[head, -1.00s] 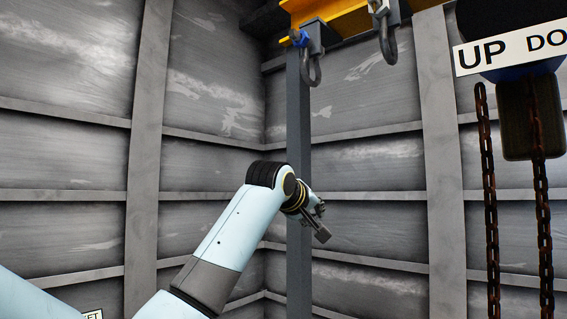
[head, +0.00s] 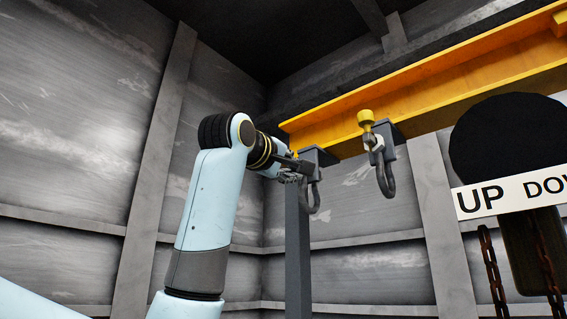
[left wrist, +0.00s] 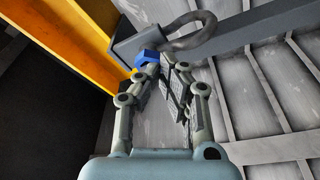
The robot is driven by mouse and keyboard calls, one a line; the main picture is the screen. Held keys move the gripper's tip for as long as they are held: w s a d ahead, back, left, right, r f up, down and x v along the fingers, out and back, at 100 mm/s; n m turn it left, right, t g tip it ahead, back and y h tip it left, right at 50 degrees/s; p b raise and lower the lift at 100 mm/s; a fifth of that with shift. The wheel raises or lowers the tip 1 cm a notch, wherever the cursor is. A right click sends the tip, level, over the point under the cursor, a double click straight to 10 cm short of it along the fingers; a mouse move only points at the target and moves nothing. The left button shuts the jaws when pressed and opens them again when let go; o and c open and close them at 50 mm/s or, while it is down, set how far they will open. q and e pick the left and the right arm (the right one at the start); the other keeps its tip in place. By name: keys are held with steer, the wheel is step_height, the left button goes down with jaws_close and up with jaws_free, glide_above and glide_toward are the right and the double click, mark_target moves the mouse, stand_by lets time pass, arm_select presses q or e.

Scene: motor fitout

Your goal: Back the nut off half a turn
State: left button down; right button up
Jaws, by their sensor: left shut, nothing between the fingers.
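The blue nut (left wrist: 148,60) shows in the left wrist view at the root of a grey shackle (left wrist: 190,35). In the head view the gripper (head: 297,165) is beside the shackle bracket. My right gripper is out of view.
The yellow beam (head: 430,85) runs up to the right. A second shackle (head: 384,172) with a yellow-topped pin (head: 367,124) hangs to the right. A grey post (head: 298,245) stands below. A sign reading UP (head: 482,199) and rusty chains (head: 490,265) are at right.

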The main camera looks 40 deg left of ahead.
mark_target(311, 179)
arm_select(q)
steer(key=shift+w+d, duration=0.15)
steer(key=shift+w, duration=2)
steer(key=shift+r, duration=0.15)
steer(key=shift+d+r, duration=0.1)
steer(key=shift+r, duration=0.15)
